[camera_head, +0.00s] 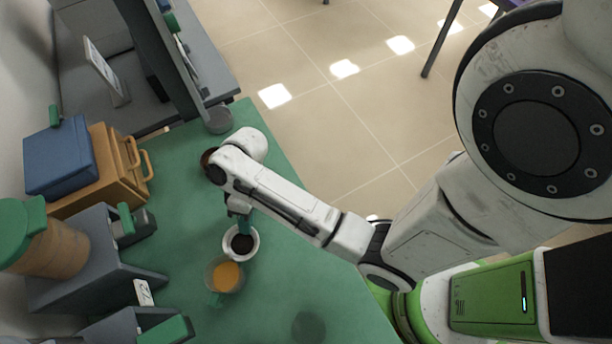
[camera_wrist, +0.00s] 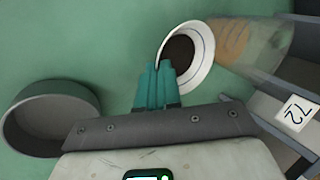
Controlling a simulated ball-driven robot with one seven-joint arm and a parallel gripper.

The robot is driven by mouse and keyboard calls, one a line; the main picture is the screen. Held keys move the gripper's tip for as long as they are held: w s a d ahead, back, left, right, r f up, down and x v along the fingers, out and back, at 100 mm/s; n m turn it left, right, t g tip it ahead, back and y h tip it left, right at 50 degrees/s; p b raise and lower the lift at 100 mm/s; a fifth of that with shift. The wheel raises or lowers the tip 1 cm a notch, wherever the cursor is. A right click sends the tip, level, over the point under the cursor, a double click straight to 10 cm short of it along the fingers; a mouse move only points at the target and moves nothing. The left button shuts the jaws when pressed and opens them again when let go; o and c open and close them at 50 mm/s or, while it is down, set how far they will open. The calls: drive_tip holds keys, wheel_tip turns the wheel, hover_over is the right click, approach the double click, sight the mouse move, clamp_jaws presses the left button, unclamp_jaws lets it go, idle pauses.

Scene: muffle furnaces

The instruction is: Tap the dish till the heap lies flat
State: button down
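The dish (camera_head: 254,252) is a small white round bowl with a dark brown fill (camera_head: 242,243), standing on the green bench. In the wrist view the dish (camera_wrist: 208,62) is just beyond my fingertips, its fill (camera_wrist: 179,54) partly in shade; I cannot tell whether the fill is heaped or flat. My gripper (camera_head: 242,222) has teal fingers that sit at the dish's rim. In the wrist view the gripper (camera_wrist: 158,66) has its fingers close together, seemingly pinching the near rim. The fingertips hide a part of that rim.
A glass beaker of orange stuff (camera_head: 226,276) stands close beside the dish. A grey box labelled 72 (camera_head: 118,262) is at left, with an orange case and blue box behind. A grey round container (camera_wrist: 50,118) lies left in the wrist view.

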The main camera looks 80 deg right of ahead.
drive_tip(key=shift+s+d+r, duration=0.2)
drive_tip(key=shift+s+d, duration=0.15)
drive_tip(key=shift+s, duration=1.1)
drive_tip(key=shift+s+d+r, duration=0.25)
drive_tip(key=shift+s+d, duration=0.1)
drive_tip(key=shift+s, duration=1.15)
drive_tip(key=shift+s+d+r, duration=0.2)
drive_tip(key=shift+s+d, duration=0.15)
drive_tip(key=shift+s, duration=1.1)
wheel_tip(320, 180, down, 3)
drive_tip(key=shift+f+b, duration=0.15)
drive_tip(key=shift+b, duration=0.75)
drive_tip(key=shift+r+p, duration=0.95)
drive_tip(key=shift+r, duration=0.9)
